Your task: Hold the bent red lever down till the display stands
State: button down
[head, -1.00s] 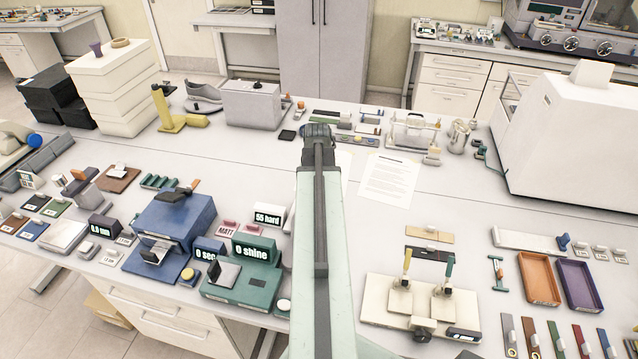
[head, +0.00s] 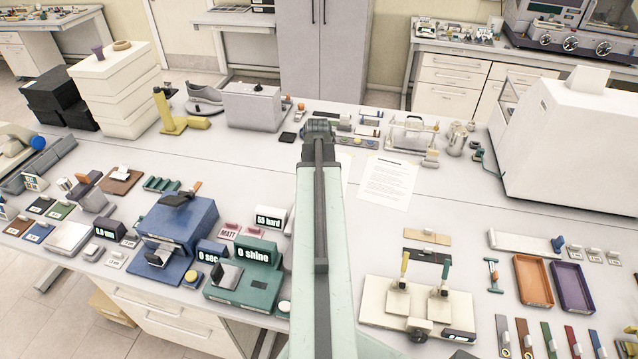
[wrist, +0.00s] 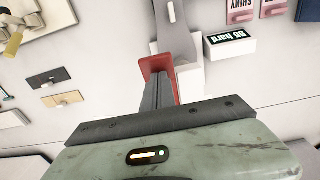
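The bent red lever (wrist: 148,67) shows in the wrist view, at the tip of my gripper (wrist: 157,80). Its red edge also runs along the right side of the dark fingers, which overlap it; contact is not certain. The fingers line up one behind the other, so any gap between them is hidden. A grey upright part (wrist: 178,35) stands just beyond the lever. The display (wrist: 229,43) beside it reads "55 hard", upside down in this view. It also shows in the head view (head: 269,220), left of my arm, which hides the lever and gripper there.
A green device (head: 240,285) reading "0 shine" and a blue device (head: 180,222) stand left of my arm. A cream two-post fixture (head: 385,320) is at right, with an orange tray (head: 533,280) and a purple tray (head: 572,287). A paper sheet (head: 388,182) lies behind.

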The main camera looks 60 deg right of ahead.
notch_tip(320, 180, up, 8)
jog(key=p, duration=0.7)
jog(key=shift+r+p, duration=0.15)
jog(key=shift+p, duration=0.25)
jog(key=shift+a, duration=0.1)
jog(key=w+a+f+n+b, duration=0.3)
jog(key=w+a+f+b, duration=0.3)
jog(key=w+a, duration=0.35)
jog(key=w+a+f+n+b, duration=0.2)
jog(key=w+a+f+b, duration=0.3)
jog(key=w+a, duration=0.4)
jog(key=w+a+f+n+b, duration=0.1)
jog(key=a+f+b, duration=0.1)
jog(key=a, duration=0.4)
jog(key=w+a+f+n+b, duration=0.2)
jog(key=a+f+b, duration=0.1)
jog(key=a, duration=0.4)
jog(key=w+a+f+n+b, duration=0.1)
jog(key=a+f+n+b, duration=0.1)
jog(key=a, duration=0.5)
jog(key=shift+w+a+f+b, duration=0.1)
jog(key=shift+w+f+b, duration=0.15)
jog(key=shift+f+b, duration=0.15)
jog(key=s+a+f+n+b, duration=0.1)
jog(key=a+n, duration=0.3)
jog(key=a, duration=0.6)
jog(key=shift+s+a+f+b, duration=0.25)
jog(key=shift+a+f+b, duration=0.1)
jog(key=shift+f+b, duration=0.35)
